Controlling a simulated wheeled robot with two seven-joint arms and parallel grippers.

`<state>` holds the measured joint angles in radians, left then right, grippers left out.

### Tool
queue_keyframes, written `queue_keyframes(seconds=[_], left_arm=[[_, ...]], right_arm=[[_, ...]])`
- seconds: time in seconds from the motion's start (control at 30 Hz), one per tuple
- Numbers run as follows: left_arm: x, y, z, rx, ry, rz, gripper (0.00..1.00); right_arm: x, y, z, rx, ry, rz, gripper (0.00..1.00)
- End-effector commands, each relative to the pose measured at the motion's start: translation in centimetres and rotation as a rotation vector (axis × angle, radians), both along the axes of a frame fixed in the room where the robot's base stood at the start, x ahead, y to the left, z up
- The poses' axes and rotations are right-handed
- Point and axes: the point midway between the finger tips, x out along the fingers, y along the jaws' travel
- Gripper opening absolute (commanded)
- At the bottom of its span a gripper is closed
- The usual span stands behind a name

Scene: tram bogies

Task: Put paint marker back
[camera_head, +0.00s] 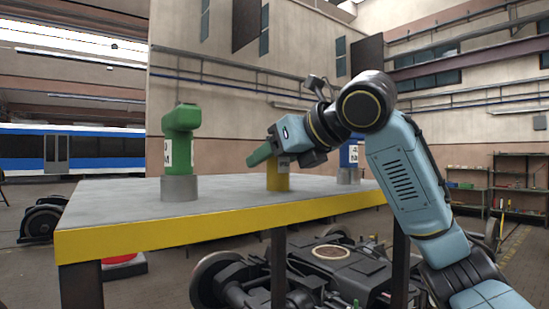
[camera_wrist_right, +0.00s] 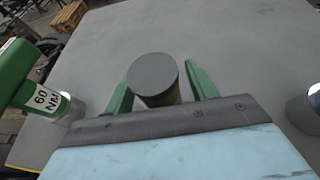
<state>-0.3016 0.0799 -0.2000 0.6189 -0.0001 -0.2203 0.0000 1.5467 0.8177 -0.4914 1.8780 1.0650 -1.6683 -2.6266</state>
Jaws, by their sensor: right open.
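My right gripper (camera_wrist_right: 161,80) is open, with one green finger on each side of the cylinder. A narrow gap shows at the right finger; at the left I cannot tell if it touches. My left gripper is not in view.
A green tool labelled 60 NM (camera_head: 181,140) stands in a grey holder (camera_head: 179,188) on the left. A blue tool (camera_head: 347,155) stands in another holder at the right. The yellow-edged table (camera_head: 110,210) is otherwise clear. A bogie (camera_head: 330,265) lies beyond the legs.

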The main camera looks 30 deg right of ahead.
Motion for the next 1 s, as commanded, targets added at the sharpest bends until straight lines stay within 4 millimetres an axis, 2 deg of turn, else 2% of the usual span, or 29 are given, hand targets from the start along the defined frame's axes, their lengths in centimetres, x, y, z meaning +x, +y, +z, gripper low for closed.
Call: queue_keyframes(seconds=[0.17, 0.4, 0.6, 0.8, 1.0], left_arm=[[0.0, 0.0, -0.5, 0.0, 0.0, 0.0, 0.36], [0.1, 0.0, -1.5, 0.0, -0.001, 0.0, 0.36], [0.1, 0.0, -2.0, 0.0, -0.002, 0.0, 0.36], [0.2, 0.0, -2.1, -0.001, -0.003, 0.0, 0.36], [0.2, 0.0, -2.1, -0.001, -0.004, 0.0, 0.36]], right_arm=[[-1.7, -0.4, 0.9, 0.0, -0.006, -0.001, 0.57], [-6.4, -1.3, 2.9, 0.0, -0.007, -0.001, 0.57], [-9.5, -2.0, 4.3, 0.001, -0.005, -0.001, 0.57], [-10.8, -2.2, 4.8, 0.0, -0.002, 0.0, 0.57], [-10.9, -2.2, 4.8, 0.0, -0.001, 0.0, 0.57]])
